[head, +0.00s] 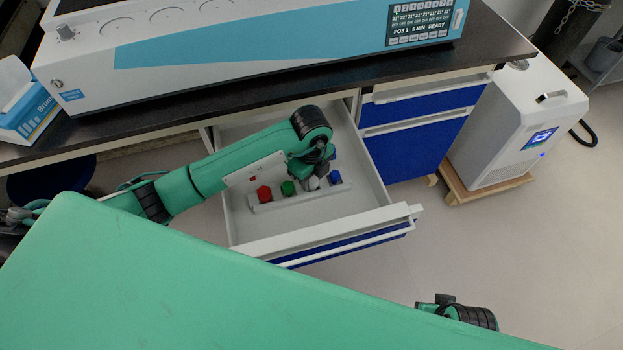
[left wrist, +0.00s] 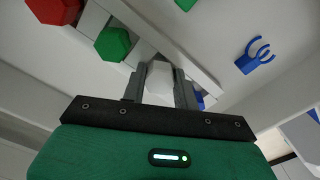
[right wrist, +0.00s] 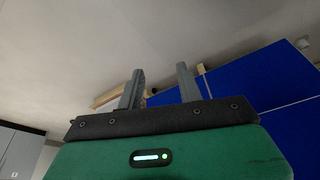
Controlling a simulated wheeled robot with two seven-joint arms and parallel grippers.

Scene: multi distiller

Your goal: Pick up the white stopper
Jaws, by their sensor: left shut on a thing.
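The white stopper (left wrist: 160,78) is between the two fingers of my left gripper (left wrist: 160,88), which is shut on it. In the head view my left gripper (head: 311,178) reaches down into the open drawer over a light rack (head: 300,203). The white stopper (head: 310,184) shows there in the row between the green stopper (head: 288,188) and the blue stopper (head: 335,177). I cannot tell whether it is still seated in the rack. The red stopper (head: 264,194) is at the row's left. My right gripper (right wrist: 160,88) is open and empty.
The open drawer (head: 350,213) has walls around the rack. A blue clip (left wrist: 257,57) lies inside it. The dark bench (head: 200,115) with a large white machine (head: 260,50) stands above and behind. A white unit (head: 515,125) is on the floor at right.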

